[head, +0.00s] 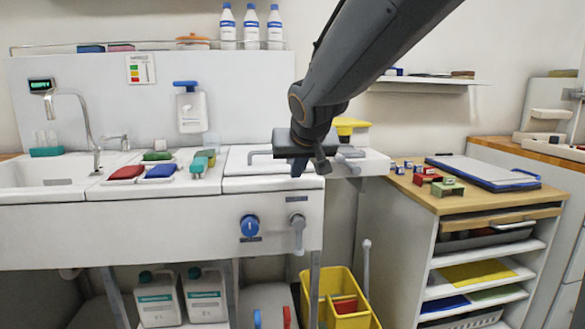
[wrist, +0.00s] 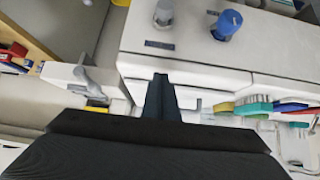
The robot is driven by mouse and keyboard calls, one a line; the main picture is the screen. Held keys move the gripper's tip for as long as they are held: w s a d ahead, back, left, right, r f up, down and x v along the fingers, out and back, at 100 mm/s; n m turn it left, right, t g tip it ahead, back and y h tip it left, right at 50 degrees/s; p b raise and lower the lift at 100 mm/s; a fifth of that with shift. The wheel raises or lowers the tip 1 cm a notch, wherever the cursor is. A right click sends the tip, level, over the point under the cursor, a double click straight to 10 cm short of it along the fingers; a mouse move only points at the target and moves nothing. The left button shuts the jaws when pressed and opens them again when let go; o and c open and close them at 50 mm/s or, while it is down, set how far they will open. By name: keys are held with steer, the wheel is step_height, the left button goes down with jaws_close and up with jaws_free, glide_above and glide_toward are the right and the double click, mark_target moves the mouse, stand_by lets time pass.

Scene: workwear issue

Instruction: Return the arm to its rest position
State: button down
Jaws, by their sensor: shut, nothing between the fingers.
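My arm reaches in from the top right of the head view, and my gripper (head: 298,168) hangs in front of the right end of the white sink counter (head: 150,229). In the wrist view my gripper's dark fingers (wrist: 160,84) are together with nothing between them. The counter's white front and top edge lie beyond the fingertips there. I cannot tell the exact gap between the fingertips and the counter.
A blue knob (head: 250,226) and a grey lever (head: 298,232) stick out of the counter front. Coloured brushes (head: 203,163) and cloths lie left of my gripper. A yellow bucket (head: 341,293) stands below. A wooden-topped shelf unit (head: 455,199) is at the right.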

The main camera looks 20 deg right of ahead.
steer(key=s+a+f+n+g+y, duration=0.1)
steer(key=s+a+f+g, duration=0.4)
steer(key=s, duration=0.6)
steer(key=s+a+f+n+g, duration=0.1)
steer(key=s+a+f+n, duration=0.1)
steer(key=s+f, duration=0.7)
steer(key=s+a+f+n+g+y, duration=0.1)
steer(key=s+a+f+g, duration=0.3)
steer(key=s, duration=0.9)
steer(key=w+d+r+m+h+p, duration=0.1)
steer(key=d+r+m+p, duration=0.1)
steer(key=d+r+p, duration=0.7)
steer(key=r+p, duration=0.1)
steer(key=p, duration=0.7)
steer(key=shift+d+m+t+p, duration=0.3)
steer(key=shift+d+m+p, duration=0.1)
steer(key=shift+w+a+r, duration=0.1)
